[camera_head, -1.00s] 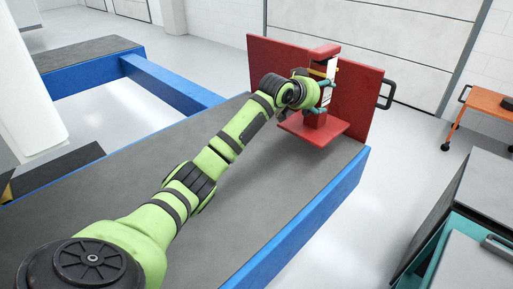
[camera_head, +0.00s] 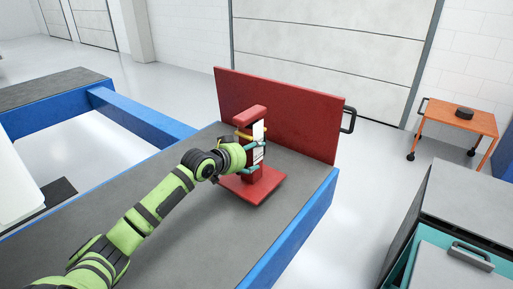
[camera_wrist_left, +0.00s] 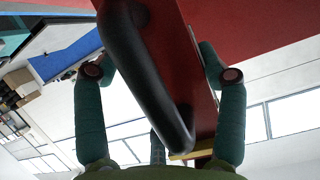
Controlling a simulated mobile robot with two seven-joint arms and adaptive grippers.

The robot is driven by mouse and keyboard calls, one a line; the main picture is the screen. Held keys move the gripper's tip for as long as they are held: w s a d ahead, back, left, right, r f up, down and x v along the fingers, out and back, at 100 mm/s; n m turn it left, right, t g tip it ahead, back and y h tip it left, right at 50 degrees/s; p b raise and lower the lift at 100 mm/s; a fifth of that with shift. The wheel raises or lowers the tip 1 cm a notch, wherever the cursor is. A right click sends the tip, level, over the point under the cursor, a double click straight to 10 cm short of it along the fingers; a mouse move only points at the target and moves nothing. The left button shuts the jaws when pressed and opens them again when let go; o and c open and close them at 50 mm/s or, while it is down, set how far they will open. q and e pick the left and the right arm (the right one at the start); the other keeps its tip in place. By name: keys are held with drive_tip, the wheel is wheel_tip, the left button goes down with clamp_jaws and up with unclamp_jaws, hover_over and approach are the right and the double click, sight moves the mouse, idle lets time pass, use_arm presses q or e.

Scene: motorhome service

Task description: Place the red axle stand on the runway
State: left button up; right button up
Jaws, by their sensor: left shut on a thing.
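The red axle stand (camera_head: 250,187) has a flat square base, an upright post and a red top. It stands upright over the far end of the runway (camera_head: 215,235), which has a grey top and blue sides. I cannot tell whether its base touches the surface. In the left wrist view the teal fingers (camera_wrist_left: 160,92) lie on either side of the stand's black handle (camera_wrist_left: 125,50) and red post (camera_wrist_left: 199,75). My right gripper is not in view.
A tall red panel (camera_head: 290,115) stands at the runway's far end, behind the stand, with a black handle (camera_head: 349,119) beside it. An orange trolley (camera_head: 462,118) and a grey-teal cabinet (camera_head: 475,205) stand to the right. A second runway (camera_head: 50,92) lies left. The near runway top is clear.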

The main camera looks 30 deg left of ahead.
sight(249, 165)
use_arm(q)
drive_tip(key=shift+w+f+p, duration=0.2)
drive_tip(key=shift+f+p, duration=0.35)
drive_tip(key=shift+f, duration=1.1)
drive_tip(key=o, duration=1.7)
drive_tip(key=shift+s+d+f, duration=0.1)
drive_tip(key=shift+s+f, duration=0.1)
drive_tip(key=shift+f, duration=0.15)
drive_tip(key=shift+r, duration=0.1)
drive_tip(key=shift+s, duration=0.1)
drive_tip(key=shift+b+v, duration=0.9)
drive_tip(key=shift+v, duration=5.05)
